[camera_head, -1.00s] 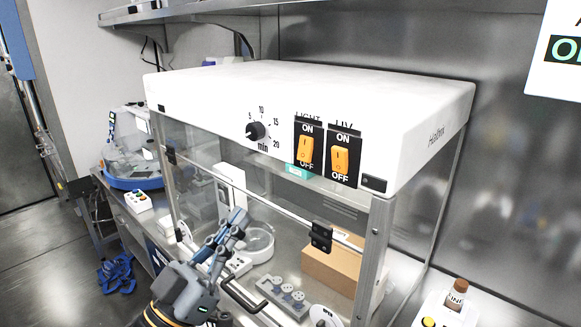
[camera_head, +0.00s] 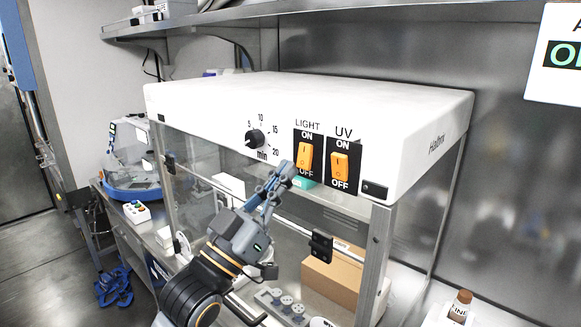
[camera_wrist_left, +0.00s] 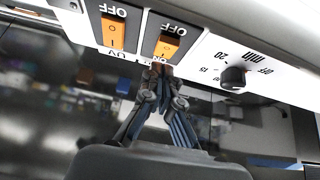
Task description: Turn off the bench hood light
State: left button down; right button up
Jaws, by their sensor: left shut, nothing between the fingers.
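The bench hood (camera_head: 310,95) is a white box top over clear panels. Its front carries an orange LIGHT rocker switch (camera_head: 304,157) on a black plate marked ON above and OFF below. The similar UV switch (camera_head: 339,167) is just to its right. In the left wrist view the panel is upside down. The gripper tips (camera_wrist_left: 158,70) overlap the ON end of the LIGHT switch (camera_wrist_left: 167,46); contact cannot be told. My right gripper is not seen.
A black timer knob (camera_head: 254,138) is left of the switches. Below are a black latch (camera_head: 320,246) and, behind the clear panel, a cardboard box (camera_head: 333,275). A brown bottle (camera_head: 461,306) stands at lower right. A steel shelf (camera_head: 350,8) runs above.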

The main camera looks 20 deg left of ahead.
aim_at(302, 163)
pick_arm(q)
jog(key=shift+w+d+f, duration=0.15)
jog(key=shift+w+d, duration=0.05)
jog(key=shift+w, duration=0.3)
jog(key=shift+w+d+f, duration=0.1)
jog(key=shift+w+d, duration=0.05)
jog(key=shift+w, duration=0.3)
jog(key=b, duration=0.1)
jog(key=f+t+b, duration=0.1)
jog(key=b, duration=0.1)
jog(key=shift+w+d+f, duration=0.15)
jog(key=shift+w, duration=0.2)
jog(key=shift+w+r, duration=0.1)
jog(key=shift+r, duration=0.25)
jog(key=shift+w, duration=0.1)
jog(key=shift+r, duration=0.1)
